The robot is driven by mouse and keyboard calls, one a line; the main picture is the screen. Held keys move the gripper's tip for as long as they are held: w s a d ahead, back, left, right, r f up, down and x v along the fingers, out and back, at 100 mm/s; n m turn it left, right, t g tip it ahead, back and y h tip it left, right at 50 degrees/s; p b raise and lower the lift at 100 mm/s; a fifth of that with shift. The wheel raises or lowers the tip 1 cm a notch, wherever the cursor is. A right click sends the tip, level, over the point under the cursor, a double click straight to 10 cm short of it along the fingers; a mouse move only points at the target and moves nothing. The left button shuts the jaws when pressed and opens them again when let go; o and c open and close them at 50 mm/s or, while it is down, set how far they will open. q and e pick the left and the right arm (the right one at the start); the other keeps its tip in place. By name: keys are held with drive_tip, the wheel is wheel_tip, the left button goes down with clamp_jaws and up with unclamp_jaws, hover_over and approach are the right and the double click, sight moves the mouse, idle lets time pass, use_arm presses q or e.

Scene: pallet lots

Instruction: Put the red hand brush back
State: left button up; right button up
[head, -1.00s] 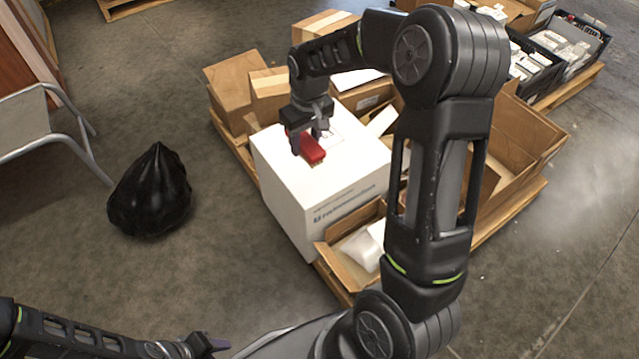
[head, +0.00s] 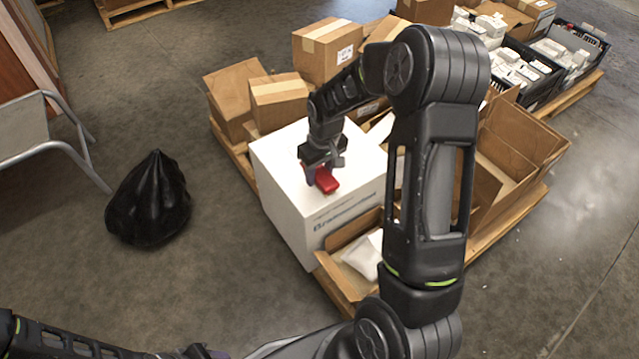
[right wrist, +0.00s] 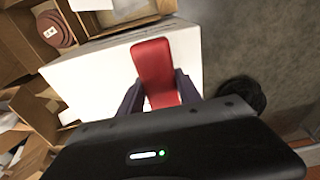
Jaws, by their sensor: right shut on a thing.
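The red hand brush (head: 325,181) is at the top of a large white box (head: 288,160), near its front edge. My right gripper (head: 320,172) is shut on the brush from above. In the right wrist view the brush (right wrist: 153,66) sits between the two fingers (right wrist: 158,97), its red back towards the camera, with the white box (right wrist: 105,72) behind it. I cannot tell whether the brush touches the box top. My left gripper (head: 205,353) shows only partly at the bottom edge of the head view, and its jaws are unclear.
The white box stands on a wooden pallet (head: 232,150) with closed cartons (head: 328,48) behind and an open carton (head: 520,140) to the right. A black bag (head: 150,200) lies on the floor at left, near a metal-framed chair (head: 50,135). Floor between is clear.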

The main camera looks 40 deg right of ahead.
sight(319, 181)
drive_tip(key=shift+f+b, duration=0.4)
drive_tip(key=shift+f, duration=1.45)
drive_tip(key=shift+f, duration=0.1)
drive_tip(key=o, duration=1.3)
drive_tip(key=shift+r, duration=0.35)
drive_tip(key=r+p, duration=0.1)
drive_tip(key=r, duration=0.2)
drive_tip(key=s+r, duration=0.1)
drive_tip(key=r, duration=0.3)
drive_tip(key=r+p, duration=0.1)
drive_tip(key=r, duration=0.3)
drive_tip(key=shift+s+r+p, duration=0.2)
drive_tip(key=shift+s+p, duration=0.05)
drive_tip(key=shift+p, duration=0.1)
